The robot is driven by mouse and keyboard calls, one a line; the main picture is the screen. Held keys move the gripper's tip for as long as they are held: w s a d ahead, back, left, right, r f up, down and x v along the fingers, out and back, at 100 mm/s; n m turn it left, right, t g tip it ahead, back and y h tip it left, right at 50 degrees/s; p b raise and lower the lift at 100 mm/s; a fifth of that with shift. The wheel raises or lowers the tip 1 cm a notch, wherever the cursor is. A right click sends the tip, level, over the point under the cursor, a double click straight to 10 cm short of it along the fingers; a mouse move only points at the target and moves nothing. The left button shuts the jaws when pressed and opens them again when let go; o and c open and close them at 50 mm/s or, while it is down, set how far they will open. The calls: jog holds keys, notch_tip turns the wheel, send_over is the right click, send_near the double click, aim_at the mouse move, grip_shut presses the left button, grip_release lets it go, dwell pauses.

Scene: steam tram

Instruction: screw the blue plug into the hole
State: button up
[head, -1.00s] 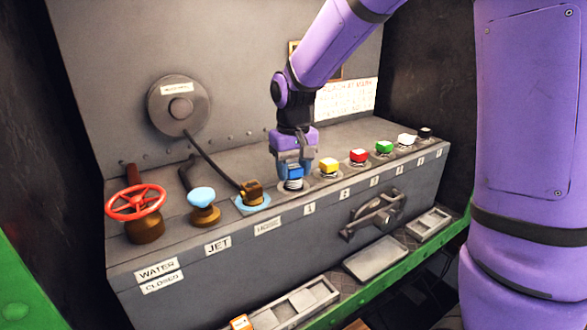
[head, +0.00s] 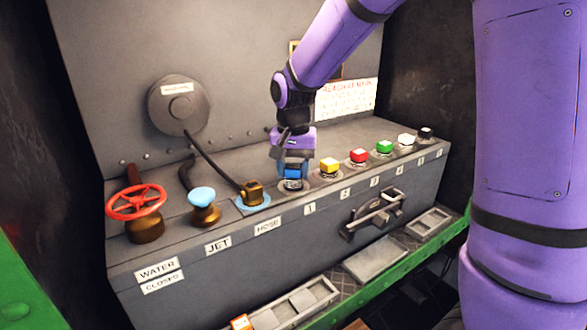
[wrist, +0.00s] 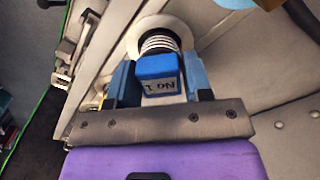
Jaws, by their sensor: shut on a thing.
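The blue plug (wrist: 160,69) has a square cap with an upside-down label and a pale threaded shank. In the wrist view its threads enter the round collar of the hole (wrist: 147,22), with several turns still showing. My gripper (wrist: 160,82) is shut on the cap, one blue finger on each side. In the head view my gripper (head: 293,174) points down at the bench, over the leftmost position of the plug row. The fingers and the cap are both blue there and hard to tell apart. The inside of the hole is hidden.
Yellow (head: 330,165), red (head: 359,156), green (head: 384,147), white (head: 406,140) and black (head: 425,133) plugs stand to the right. A brass hose fitting (head: 252,193), light-blue knob (head: 202,196) and red valve wheel (head: 136,202) are left. Trays (head: 375,260) lie below in front.

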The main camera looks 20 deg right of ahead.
aim_at(293, 166)
dwell(0.3)
jog(key=m, duration=0.4)
jog(key=shift+m, duration=0.3)
jog(key=shift+m, duration=1.1)
jog(key=o, duration=1.7)
jog(key=shift+r, duration=1.3)
jog(key=shift+r, duration=2.45)
